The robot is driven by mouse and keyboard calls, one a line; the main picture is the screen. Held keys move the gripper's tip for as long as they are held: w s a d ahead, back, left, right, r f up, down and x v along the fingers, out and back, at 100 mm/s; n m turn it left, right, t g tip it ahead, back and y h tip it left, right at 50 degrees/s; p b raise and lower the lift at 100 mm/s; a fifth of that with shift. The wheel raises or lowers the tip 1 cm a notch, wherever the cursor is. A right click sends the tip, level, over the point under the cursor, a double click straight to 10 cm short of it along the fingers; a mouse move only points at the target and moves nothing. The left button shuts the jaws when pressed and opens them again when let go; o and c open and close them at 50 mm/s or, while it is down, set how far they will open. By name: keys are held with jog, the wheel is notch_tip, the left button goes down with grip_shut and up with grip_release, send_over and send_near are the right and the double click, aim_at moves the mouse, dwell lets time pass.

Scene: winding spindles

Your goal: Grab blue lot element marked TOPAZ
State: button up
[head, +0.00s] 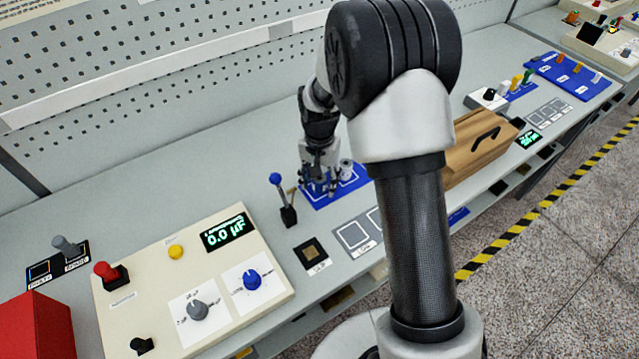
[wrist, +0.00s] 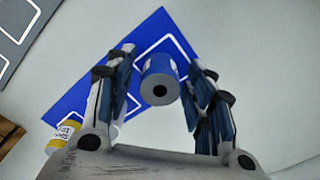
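A blue cylinder (wrist: 160,68) with a grey end and a dark hole stands over a blue mat (wrist: 75,101) in the wrist view. A small white patch shows on its side, but no name can be read. My gripper (wrist: 160,84) has its fingers on both sides of the cylinder, with a narrow gap on each side. A second element (wrist: 66,134), with a yellow band and white label, is at the lower left, partly hidden by my gripper. In the head view my gripper (head: 319,188) is low over the blue mat (head: 350,188), beside a whitish cylinder (head: 346,168).
A blue-knobbed lever (head: 287,213) stands left of the mat. A cream control panel (head: 190,285) reads 0.0 µF. A wooden box (head: 478,150) with a black handle stands to the right, beyond my arm. A perforated wall (head: 150,75) runs behind the bench.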

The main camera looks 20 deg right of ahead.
jog(key=c, duration=0.9)
jog(key=shift+c, duration=0.2)
